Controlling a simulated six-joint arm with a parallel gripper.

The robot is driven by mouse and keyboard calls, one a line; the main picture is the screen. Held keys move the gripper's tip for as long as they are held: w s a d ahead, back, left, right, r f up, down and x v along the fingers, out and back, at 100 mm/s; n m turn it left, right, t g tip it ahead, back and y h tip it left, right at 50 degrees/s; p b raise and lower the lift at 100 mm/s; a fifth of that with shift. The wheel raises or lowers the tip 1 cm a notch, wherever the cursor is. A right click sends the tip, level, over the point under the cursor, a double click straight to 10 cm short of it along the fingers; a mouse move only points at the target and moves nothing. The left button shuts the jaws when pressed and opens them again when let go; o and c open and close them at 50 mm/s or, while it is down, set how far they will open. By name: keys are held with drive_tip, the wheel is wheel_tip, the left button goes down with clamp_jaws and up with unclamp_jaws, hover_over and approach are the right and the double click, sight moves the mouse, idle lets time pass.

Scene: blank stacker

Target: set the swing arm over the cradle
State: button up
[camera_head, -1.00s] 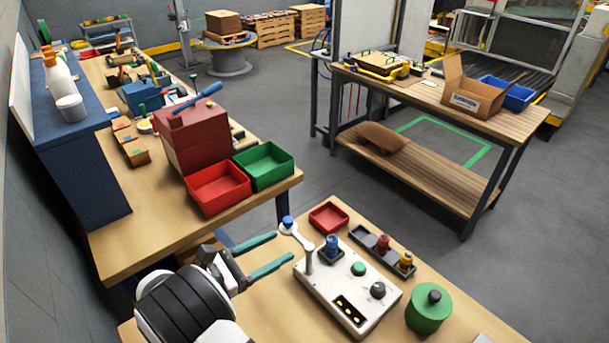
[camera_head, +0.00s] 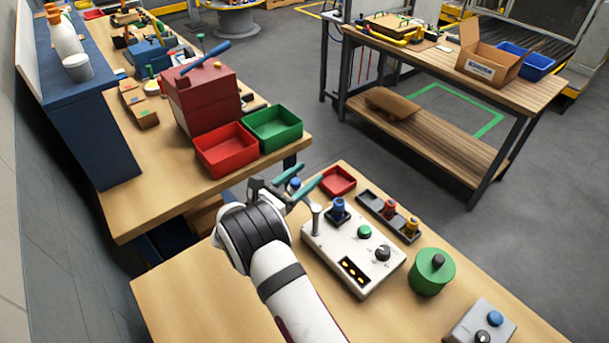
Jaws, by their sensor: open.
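The white stacker box (camera_head: 330,255) sits on the near bench. Its grey swing arm post (camera_head: 316,220) rises at the box's left corner, and the arm points back left, away from the cradle, to a blue knob (camera_head: 294,184). A blue piece (camera_head: 339,207) stands upright in the dark cradle (camera_head: 341,219), right of the post. My gripper (camera_head: 308,176) is open, its teal fingers pointing up right around or beside the knob; I cannot tell whether they touch it. The gripper hides part of the swing arm.
A dark tray (camera_head: 372,201) holds a red and a yellow piece behind the box. A red bin (camera_head: 338,180) lies behind the cradle. A green cylinder (camera_head: 431,273) and a grey button box (camera_head: 480,325) stand to the right. The bench's front left is clear.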

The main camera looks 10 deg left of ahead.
drive_tip(key=shift+w, duration=0.1)
clamp_jaws()
idle(1.4)
